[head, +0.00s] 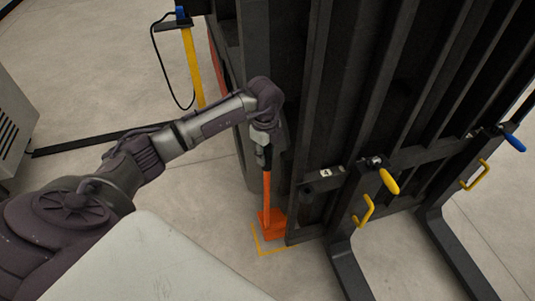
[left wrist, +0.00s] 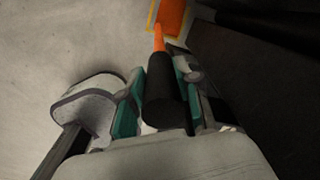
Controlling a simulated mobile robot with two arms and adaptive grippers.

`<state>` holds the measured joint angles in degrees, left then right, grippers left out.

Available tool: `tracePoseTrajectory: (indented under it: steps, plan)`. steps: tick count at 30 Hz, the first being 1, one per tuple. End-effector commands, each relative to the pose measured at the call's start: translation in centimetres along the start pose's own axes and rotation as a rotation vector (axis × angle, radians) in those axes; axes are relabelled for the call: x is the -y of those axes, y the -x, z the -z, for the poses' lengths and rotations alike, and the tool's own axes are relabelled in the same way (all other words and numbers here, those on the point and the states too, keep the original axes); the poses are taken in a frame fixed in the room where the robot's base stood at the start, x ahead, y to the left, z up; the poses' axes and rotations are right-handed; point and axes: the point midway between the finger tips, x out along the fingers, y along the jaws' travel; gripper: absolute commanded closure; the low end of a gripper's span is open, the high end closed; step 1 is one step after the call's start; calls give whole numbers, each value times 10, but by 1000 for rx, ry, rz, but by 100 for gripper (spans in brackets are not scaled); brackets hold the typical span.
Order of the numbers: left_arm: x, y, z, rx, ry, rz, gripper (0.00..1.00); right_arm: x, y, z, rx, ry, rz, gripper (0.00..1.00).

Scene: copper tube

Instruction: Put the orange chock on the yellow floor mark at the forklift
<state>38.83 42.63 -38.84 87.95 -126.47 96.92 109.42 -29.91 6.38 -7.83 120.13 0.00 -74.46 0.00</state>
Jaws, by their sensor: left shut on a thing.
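The orange chock (head: 272,224) is at the floor beside the forklift (head: 320,110), with a long orange handle rising from it. The yellow floor mark (head: 257,242) shows as an outline along the chock's left and front sides. My left gripper (head: 264,158) is shut on the top of the handle, on its black grip (left wrist: 162,95). In the left wrist view the chock (left wrist: 172,16) lies beyond the grip, with a yellow line at its left edge. I cannot tell whether the chock touches the floor. My right gripper is not in view.
The forklift's dark mast and carriage stand close to the right of my left arm. Its forks (head: 348,270) reach toward the front, with yellow handles (head: 364,211) above them. A yellow post (head: 193,65) with a black cable stands at the back left. A grey cabinet (head: 12,125) is at the left edge.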

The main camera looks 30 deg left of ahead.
Motion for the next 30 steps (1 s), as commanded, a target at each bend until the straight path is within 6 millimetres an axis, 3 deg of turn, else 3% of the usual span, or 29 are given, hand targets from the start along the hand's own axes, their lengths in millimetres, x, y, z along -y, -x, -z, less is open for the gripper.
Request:
tracePoseTrajectory:
  steps: [18,29,30]
  plan:
    - [3,-52,0,-1,1,15,100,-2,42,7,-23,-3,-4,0]
    - [3,-54,0,-1,1,16,100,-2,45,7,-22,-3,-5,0]
    - [0,-58,0,0,1,4,62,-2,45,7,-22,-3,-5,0]
